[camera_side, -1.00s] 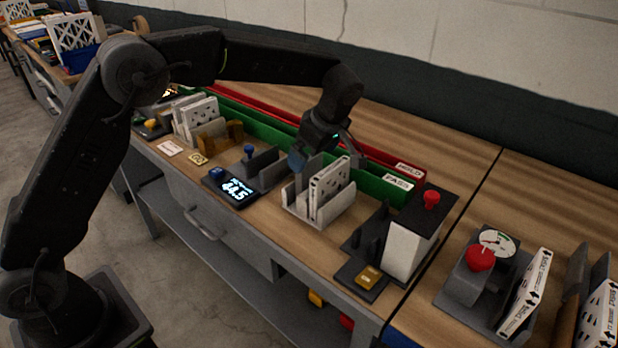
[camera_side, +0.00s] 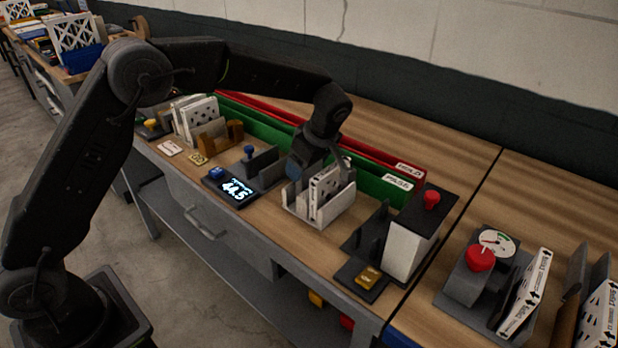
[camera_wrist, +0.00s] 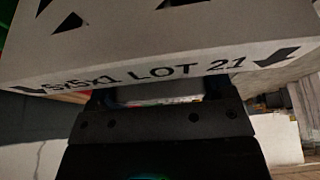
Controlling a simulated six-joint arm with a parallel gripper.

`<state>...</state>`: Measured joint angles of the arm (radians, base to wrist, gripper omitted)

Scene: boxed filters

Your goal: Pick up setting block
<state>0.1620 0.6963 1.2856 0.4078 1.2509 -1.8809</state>
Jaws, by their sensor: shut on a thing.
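My gripper (camera_side: 325,168) is down at the grey slotted rack (camera_side: 318,217) in the side view. It is shut on the upper part of a white perforated filter box (camera_side: 325,198) standing upright in that rack. In the wrist view the printed edge of the white box (camera_wrist: 160,78), reading "LOT 21", lies right across my gripper (camera_wrist: 155,98). The fingertips are hidden there behind the box. I cannot make out a separate thing marked as the setting block.
The green PASS bin (camera_side: 385,186) and red HOLD bin (camera_side: 402,167) run behind the rack. A scale display (camera_side: 236,189) is to the left. A white-and-black station with a red button (camera_side: 431,200) stands to the right. Bare table lies beyond the bins.

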